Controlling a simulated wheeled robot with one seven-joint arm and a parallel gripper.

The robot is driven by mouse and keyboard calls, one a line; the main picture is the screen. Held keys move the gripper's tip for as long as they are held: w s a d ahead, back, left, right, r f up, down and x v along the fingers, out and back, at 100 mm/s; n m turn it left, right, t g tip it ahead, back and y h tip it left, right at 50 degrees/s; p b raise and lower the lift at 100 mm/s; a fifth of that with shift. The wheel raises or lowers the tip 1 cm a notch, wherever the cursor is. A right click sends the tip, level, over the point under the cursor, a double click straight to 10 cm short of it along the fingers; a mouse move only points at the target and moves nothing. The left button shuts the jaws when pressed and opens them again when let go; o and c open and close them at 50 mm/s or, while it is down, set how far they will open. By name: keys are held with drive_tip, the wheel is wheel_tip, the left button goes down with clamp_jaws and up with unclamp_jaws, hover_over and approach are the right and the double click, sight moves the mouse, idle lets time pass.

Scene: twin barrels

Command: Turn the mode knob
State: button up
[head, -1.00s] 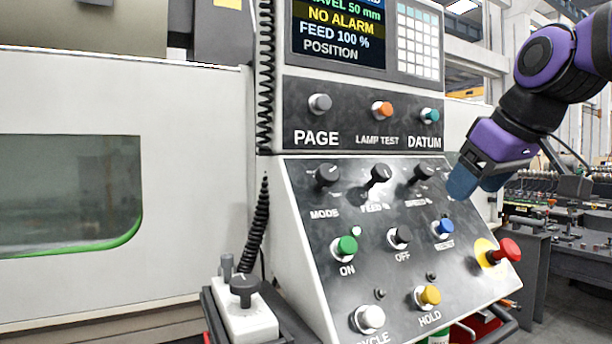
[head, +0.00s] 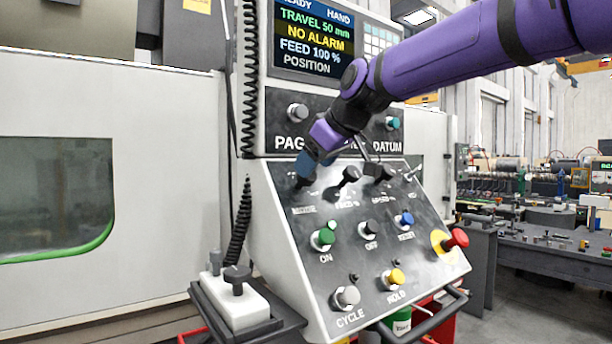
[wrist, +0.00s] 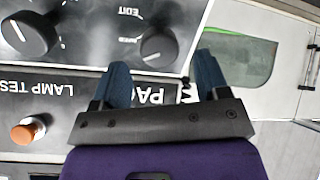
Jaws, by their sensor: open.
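The mode knob (head: 303,182) is a dark knob at the left end of the row on the sloped control panel. In the head view my gripper (head: 307,164) partly covers it. My gripper's blue fingers are open and empty, just above the knob. The knob is not between the fingers.
The feed knob (head: 347,178) and speed knob (head: 380,172) stand close to the right. Several push buttons and a red emergency stop (head: 456,238) are lower down. A coiled cable (head: 240,215) hangs left of the panel.

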sight(307, 185)
drive_tip(key=shift+x, duration=2.15)
drive_tip(key=c, duration=0.9)
